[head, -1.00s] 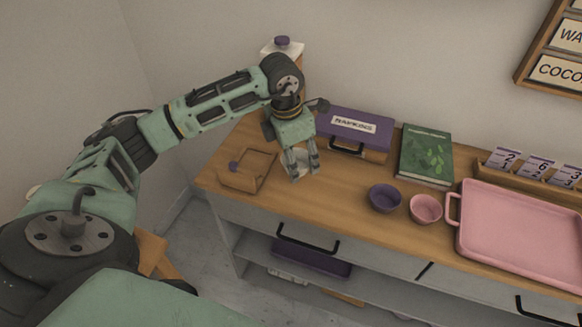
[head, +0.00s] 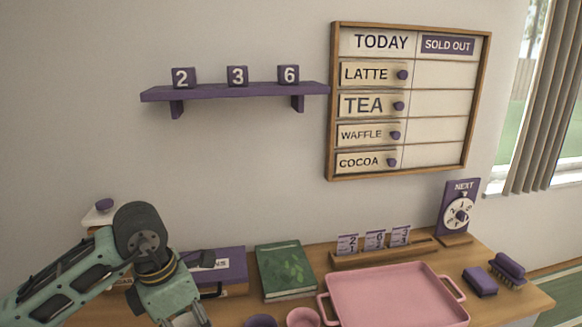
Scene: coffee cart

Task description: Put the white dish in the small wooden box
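My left gripper (head: 187,319) reaches down at the bottom edge, left of the middle, in front of the purple napkin box. Its fingertips are cut off by the frame. A pale bit of the white dish (head: 187,320) seems to show between the fingers; whether they grip it cannot be seen. The small wooden box is not visible now; a second earlier it lay on the counter left of the gripper. My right gripper is not in view.
A purple napkin box (head: 222,266), green book (head: 285,270) and pink tray (head: 392,298) stand on the counter. A purple bowl (head: 261,321) and pink bowl (head: 303,317) are near the bottom edge. A menu board (head: 410,102) and purple shelf (head: 235,92) hang above.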

